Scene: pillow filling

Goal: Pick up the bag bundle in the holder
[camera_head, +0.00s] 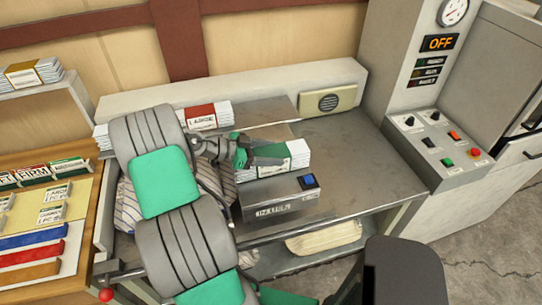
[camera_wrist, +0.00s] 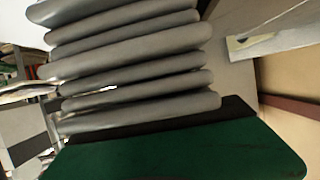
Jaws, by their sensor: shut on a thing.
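The bag bundle (camera_head: 299,155), a white stack with a green band, sits at the grey holder (camera_head: 280,203) marked "IN USE" in the head view. My gripper (camera_head: 268,158) reaches it from the left, with its dark fingers at the bundle's left part. It is shut on the bundle. The bundle's lower part is hidden behind the holder's front, so I cannot tell whether it is lifted. The wrist view is filled by grey ribbed and dark green surfaces and does not show the grip clearly.
A bundle with a red band marked "LARGE" (camera_head: 205,116) lies behind my gripper on the metal table (camera_head: 365,150). A control panel (camera_head: 440,140) stands at the right, with an "OFF" display above. A sample board (camera_head: 75,215) is at the left. The table's right part is clear.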

